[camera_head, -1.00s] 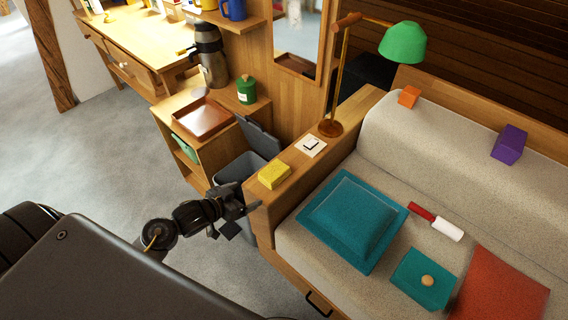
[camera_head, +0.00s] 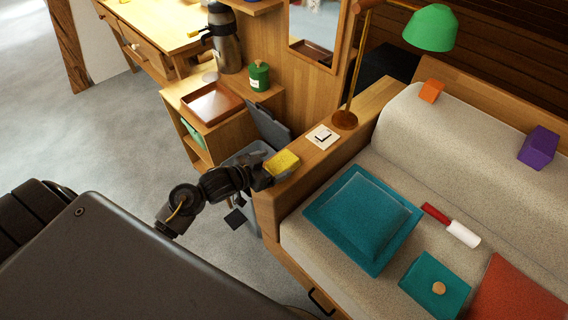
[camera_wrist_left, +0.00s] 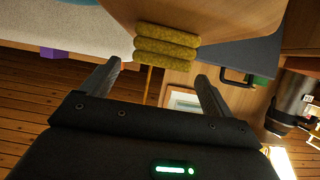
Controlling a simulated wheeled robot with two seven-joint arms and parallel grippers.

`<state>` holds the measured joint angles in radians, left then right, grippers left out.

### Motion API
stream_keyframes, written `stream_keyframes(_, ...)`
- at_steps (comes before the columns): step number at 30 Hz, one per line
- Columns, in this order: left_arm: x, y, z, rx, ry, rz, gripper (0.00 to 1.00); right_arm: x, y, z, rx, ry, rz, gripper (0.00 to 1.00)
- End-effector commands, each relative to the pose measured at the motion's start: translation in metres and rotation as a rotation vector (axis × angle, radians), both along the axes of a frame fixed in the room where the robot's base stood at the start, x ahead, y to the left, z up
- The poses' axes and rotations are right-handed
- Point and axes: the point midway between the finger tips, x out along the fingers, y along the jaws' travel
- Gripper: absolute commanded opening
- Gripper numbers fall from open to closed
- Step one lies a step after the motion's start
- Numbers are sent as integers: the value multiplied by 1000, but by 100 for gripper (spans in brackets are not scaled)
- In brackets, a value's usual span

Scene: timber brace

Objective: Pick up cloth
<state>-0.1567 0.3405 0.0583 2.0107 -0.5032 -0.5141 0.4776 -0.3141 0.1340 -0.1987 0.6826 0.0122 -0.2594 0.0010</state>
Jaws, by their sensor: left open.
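The cloth is a yellow folded stack (camera_head: 283,161) on the flat wooden top of the sofa arm (camera_head: 305,178), near its front end. In the left wrist view the cloth (camera_wrist_left: 167,47) shows its rounded folds, just beyond the fingertips and between their lines. My left gripper (camera_head: 262,172) is at the left edge of the sofa arm, close beside the cloth. In the left wrist view its two fingers (camera_wrist_left: 160,72) are spread wide with nothing between them. Whether a finger touches the cloth is hidden in the head view. My right gripper is out of sight.
A grey bin (camera_head: 250,152) with a raised lid stands below, beside the sofa arm. A white switch plate (camera_head: 322,137) and a green lamp (camera_head: 431,28) are farther back on the arm. A teal cushion (camera_head: 362,220) lies on the seat at right.

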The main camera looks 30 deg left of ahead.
Motion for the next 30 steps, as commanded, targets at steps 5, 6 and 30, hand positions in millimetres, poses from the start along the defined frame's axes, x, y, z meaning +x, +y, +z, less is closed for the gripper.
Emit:
stream_keyframes(5,17,-7,-9,-4,0,2,87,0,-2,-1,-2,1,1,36)
stream_keyframes(6,22,-10,-12,-3,0,2,87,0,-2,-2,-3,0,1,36)
stream_keyframes(30,43,-16,-22,1,0,3,43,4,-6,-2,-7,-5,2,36)
